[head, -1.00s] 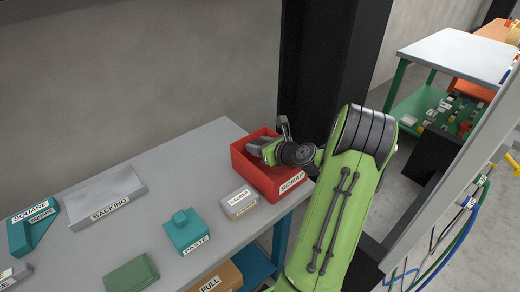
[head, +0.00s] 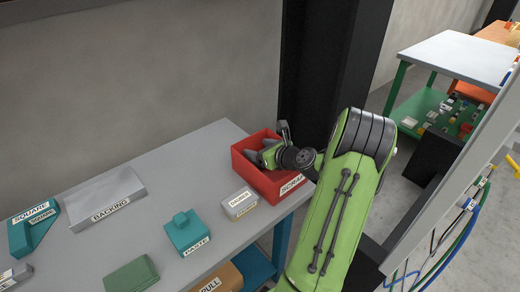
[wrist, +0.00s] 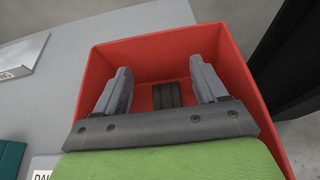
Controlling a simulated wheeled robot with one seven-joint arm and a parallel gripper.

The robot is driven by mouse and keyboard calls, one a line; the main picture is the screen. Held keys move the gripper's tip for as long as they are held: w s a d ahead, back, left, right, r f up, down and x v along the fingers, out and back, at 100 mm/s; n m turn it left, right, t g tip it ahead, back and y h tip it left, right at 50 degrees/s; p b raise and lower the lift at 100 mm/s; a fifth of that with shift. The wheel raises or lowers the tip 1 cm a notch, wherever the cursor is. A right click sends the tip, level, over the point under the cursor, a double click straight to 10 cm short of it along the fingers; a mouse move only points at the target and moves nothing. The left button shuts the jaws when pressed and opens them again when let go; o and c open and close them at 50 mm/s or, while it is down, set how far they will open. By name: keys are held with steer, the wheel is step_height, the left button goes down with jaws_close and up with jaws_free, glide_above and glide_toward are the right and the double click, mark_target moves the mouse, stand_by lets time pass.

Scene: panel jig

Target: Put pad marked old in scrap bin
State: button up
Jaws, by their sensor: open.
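The red scrap bin (head: 288,184), labelled SCRAP, stands at the right end of the grey table. My gripper (head: 258,152) reaches down into its mouth from the right. In the wrist view my gripper (wrist: 164,88) is open, its two fingers wide apart inside the bin walls (wrist: 92,80). A dark grey ribbed block (wrist: 166,96) lies low in the bin between the fingers, apart from both. No marking can be read on it, so I cannot tell if it is the pad marked old.
A small grey labelled box (head: 239,203) stands just left of the bin. A teal PASTE block (head: 187,232), a grey BACKING box (head: 104,196), a teal SQUARE piece (head: 30,232) and a green block (head: 131,275) are further left. A dark column (head: 330,75) rises behind the bin.

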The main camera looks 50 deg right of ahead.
steer(key=shift+r, duration=0.3)
steer(key=r+p+v, duration=0.1)
steer(key=p+v, duration=0.2)
steer(key=v, duration=0.8)
steer(key=w+a+r+n+g+y, duration=0.1)
steer(key=a+r+n+g+y, duration=0.15)
steer(key=a+n, duration=0.9)
steer(key=w+a+r+n+g+y, duration=0.15)
steer(key=a+n+g, duration=0.25)
steer(key=a+n, duration=0.7)
steer(key=s+a+r+n+g+h, duration=0.1)
steer(key=s+a+r+n, duration=0.3)
steer(key=s+a+n, duration=0.5)
steer(key=s+n+h, duration=0.1)
steer(key=s+n, duration=0.3)
steer(key=n, duration=0.1)
steer(key=shift+s+a+r+n+h, duration=0.15)
steer(key=shift+r+n+h, duration=0.05)
steer(key=shift+n+h, duration=0.15)
